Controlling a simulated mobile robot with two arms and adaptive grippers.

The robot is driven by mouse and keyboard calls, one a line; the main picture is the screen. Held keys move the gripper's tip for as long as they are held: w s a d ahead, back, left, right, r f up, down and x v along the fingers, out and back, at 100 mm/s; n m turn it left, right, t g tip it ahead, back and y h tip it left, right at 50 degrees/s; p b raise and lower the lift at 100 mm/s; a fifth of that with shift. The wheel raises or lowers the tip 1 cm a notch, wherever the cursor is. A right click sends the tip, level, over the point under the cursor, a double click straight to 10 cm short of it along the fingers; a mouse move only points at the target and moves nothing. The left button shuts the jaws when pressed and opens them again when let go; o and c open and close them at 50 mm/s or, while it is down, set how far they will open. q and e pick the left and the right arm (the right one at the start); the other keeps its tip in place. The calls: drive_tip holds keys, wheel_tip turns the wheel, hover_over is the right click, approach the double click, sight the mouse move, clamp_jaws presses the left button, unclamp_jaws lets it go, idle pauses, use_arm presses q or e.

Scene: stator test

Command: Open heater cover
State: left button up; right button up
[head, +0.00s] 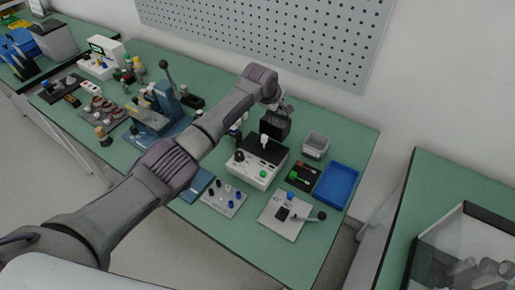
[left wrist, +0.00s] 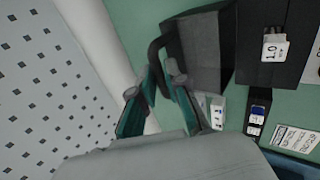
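The heater (head: 252,173) is a pale box with a knob and a green button on its front, near the middle of the bench in the head view. Its top (head: 258,148) is dark, with a small white piece on it. A black box-like cover (head: 275,125) stands at its back edge. In the left wrist view the black cover (left wrist: 205,50) has a loop handle (left wrist: 155,48). My left gripper (head: 280,106) is above and behind the cover. In the left wrist view its parted fingers (left wrist: 152,82) straddle the handle; contact is unclear. My right gripper is out of view.
A grey bin (head: 316,145) and a blue tray (head: 337,186) lie right of the heater. A lever plate (head: 285,215) and a button panel (head: 222,196) lie in front. A blue press (head: 160,118) stands left. A pegboard wall (head: 290,35) rises behind.

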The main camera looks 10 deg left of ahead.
use_arm(q)
drive_tip(key=shift+o, duration=1.1)
wheel_tip(320, 180, up, 6)
drive_tip(key=p, duration=0.6)
